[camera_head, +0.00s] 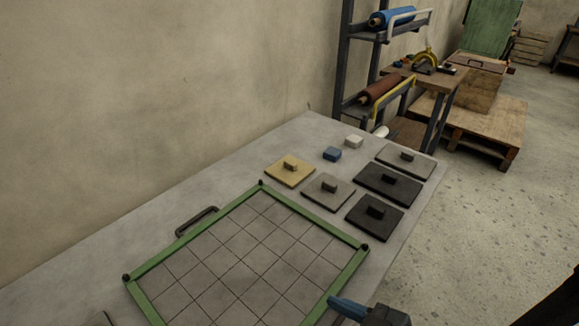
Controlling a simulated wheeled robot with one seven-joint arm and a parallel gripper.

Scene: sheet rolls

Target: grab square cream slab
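A square cream-yellow slab (280,175) with a small block-shaped grip on top lies flat on the grey table. It sits just beyond the far end of a green-framed grid board (255,247) and left of a light grey slab (322,198). Nothing covers it apart from its own grip.
Dark slabs (366,225) (375,185) and another grey slab (410,165) lie to the right. A blue block (332,154) and a whitish block (353,141) stand behind. A blue-and-dark object (347,308) is at the bottom edge. A rack with rolls (380,90) stands beyond the table.

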